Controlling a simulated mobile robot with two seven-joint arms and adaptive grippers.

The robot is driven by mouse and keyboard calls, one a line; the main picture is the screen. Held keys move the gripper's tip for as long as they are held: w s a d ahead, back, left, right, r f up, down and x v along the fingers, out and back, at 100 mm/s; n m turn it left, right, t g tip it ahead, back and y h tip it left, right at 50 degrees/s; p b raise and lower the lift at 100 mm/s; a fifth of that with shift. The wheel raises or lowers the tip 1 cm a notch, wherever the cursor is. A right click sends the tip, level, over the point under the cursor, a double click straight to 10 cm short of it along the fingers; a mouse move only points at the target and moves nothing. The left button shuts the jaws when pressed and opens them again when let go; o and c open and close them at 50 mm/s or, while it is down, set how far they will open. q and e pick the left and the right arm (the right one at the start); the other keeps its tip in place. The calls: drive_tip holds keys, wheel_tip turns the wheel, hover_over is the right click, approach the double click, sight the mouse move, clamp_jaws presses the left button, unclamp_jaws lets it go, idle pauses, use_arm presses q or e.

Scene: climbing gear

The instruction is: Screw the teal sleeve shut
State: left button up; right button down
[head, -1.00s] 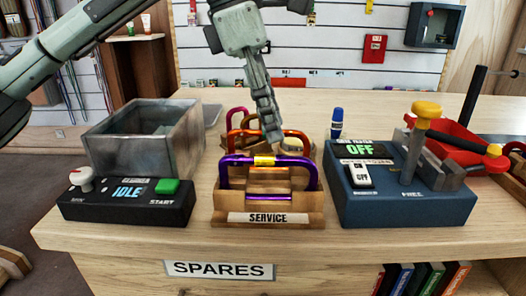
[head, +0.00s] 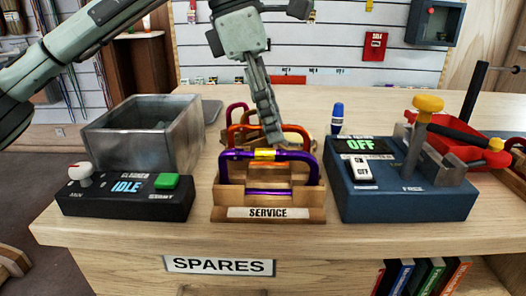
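A wooden rack marked SERVICE (head: 268,213) holds several carabiners standing in a row. The front one is a purple carabiner (head: 310,165) with a gold sleeve (head: 265,154) on its top bar. Behind it stand an orange carabiner (head: 303,131) and a dark red one (head: 236,107). I see no teal sleeve; parts of the rear carabiners are hidden. My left gripper (head: 272,138) points down over the rack, its fingertips just behind the purple carabiner's top bar, in front of the orange one. The fingers look close together, edge-on, and any contact is unclear. My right gripper is out of view.
A grey metal bin (head: 146,148) and a black box reading IDLE (head: 127,198) stand left of the rack. A blue tester reading OFF (head: 405,202) with a yellow-knobbed lever stands right, beside a blue marker (head: 337,118). A red tray (head: 445,150) lies behind the tester.

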use_arm(q)
drive_tip(key=shift+f+b, duration=0.45)
drive_tip(key=shift+f, duration=0.35)
drive_tip(key=shift+s, duration=0.1)
drive_tip(key=shift+s+b, duration=0.35)
drive_tip(key=shift+s, duration=0.25)
drive_tip(key=shift+r, duration=0.2)
drive_tip(key=shift+r+p, duration=1.15)
drive_tip(key=shift+r, duration=0.15)
drive_tip(key=shift+w+f+p, duration=0.1)
drive_tip(key=shift+w+p, duration=0.2)
drive_tip(key=shift+w, duration=0.45)
drive_tip(key=shift+f, duration=0.1)
